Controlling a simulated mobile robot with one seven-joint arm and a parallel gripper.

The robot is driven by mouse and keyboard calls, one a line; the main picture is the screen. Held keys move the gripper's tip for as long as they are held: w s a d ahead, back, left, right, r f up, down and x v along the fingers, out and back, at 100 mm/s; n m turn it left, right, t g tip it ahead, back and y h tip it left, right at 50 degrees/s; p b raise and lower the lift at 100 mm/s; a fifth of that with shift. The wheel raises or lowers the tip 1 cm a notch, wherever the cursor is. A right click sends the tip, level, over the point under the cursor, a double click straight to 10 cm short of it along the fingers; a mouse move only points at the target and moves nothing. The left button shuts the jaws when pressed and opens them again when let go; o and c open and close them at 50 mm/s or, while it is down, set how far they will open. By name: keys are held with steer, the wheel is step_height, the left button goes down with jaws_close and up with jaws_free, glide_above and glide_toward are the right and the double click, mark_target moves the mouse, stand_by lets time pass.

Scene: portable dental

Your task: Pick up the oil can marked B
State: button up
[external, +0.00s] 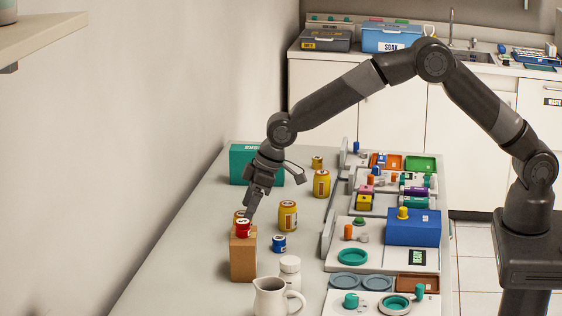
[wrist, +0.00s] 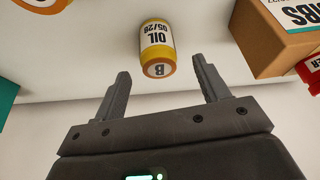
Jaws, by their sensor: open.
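The oil can marked B (wrist: 157,37) is a yellow can with a white "OIL 05/28" label, standing on the counter. It appears upside down in the wrist view, its lid toward my gripper (wrist: 162,67). My fingers are open, one on each side of the can's lid end in that view, with nothing between them and no contact visible. In the external view my gripper (external: 248,217) points down by the wall side of the counter. A yellow can (external: 239,214) there, probably the same one, is mostly hidden behind a red can and my gripper.
Other yellow cans (external: 288,216) (external: 321,184), a blue can (external: 279,243) and a white pitcher (external: 271,299) stand nearby. A teal box (external: 240,164) is farther back.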

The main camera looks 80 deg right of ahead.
steer(key=x, duration=0.7)
steer(key=shift+d+f, duration=0.1)
steer(key=shift+f, duration=0.05)
steer(key=shift+s, duration=0.1)
steer(key=c, duration=1)
steer(key=shift+c, duration=0.5)
